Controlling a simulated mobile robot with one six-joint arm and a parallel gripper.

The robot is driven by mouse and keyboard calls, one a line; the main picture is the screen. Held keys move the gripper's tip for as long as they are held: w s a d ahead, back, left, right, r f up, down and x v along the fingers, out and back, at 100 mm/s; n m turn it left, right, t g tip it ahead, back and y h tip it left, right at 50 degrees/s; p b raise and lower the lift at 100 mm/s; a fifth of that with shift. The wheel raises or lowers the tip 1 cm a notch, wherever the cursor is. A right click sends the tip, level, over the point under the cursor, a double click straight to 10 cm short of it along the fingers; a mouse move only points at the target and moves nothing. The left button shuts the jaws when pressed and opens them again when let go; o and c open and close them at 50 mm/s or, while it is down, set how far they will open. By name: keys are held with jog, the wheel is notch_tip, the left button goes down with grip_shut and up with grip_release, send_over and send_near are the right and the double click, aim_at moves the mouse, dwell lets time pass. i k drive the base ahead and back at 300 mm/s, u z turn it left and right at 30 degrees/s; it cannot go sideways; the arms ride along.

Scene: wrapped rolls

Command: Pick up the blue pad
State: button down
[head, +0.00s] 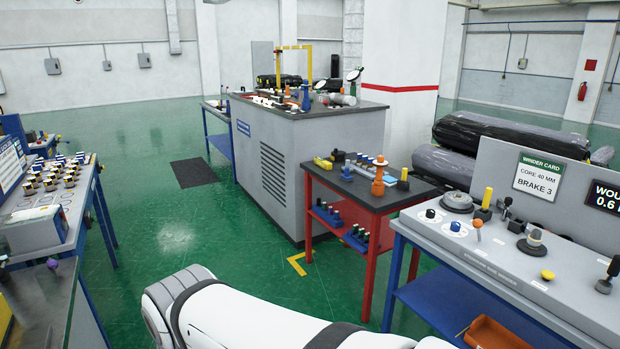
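I cannot pick out a clear blue pad in the head view. Small blue items show: a blue-topped round piece (455,227) on the grey control bench at right, and a blue piece (347,172) on top of the red-framed table. Several small blue pieces (330,212) also sit on that table's lower shelf. They are too small to tell whether any is a pad. My white arm crosses the bottom of the view, but my gripper is not visible.
The red-framed table (388,200) stands between the large grey cabinet (300,160) and the grey control bench (480,258). Benches with small parts (50,195) line the left. Wrapped rolls (510,138) lie behind the control bench. Green floor (150,245) is open in the middle.

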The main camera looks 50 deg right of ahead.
aim_at(346, 177)
jog(key=z, duration=1.75)
